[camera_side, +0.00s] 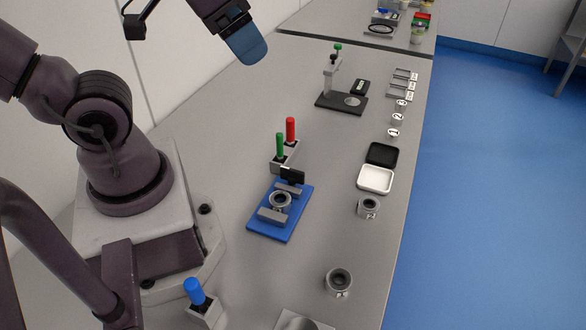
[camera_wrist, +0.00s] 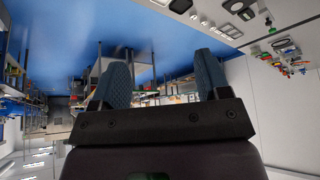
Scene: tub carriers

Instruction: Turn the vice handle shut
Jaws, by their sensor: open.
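The vice (camera_side: 258,222) is a blue base plate with grey jaw blocks on the bench in the middle of the side view. A grey ring-shaped part (camera_side: 280,201) sits between its jaws. A black piece (camera_side: 293,175) at the vice's far end looks like the handle; how far it is turned I cannot tell. My gripper (camera_side: 247,48) is high above the bench at the top of the side view, well away from the vice. In the wrist view its two blue fingers (camera_wrist: 162,82) stand apart with nothing between them. The vice is not recognisable in the wrist view.
A block with a green handle (camera_side: 280,145) and a red handle (camera_side: 291,129) stands just behind the vice. A black tray (camera_side: 382,153), a white tray (camera_side: 375,179) and ring parts (camera_side: 339,281) lie to the right. A blue-topped tool (camera_side: 194,291) is in front. A black-based stand (camera_side: 333,100) is farther back.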

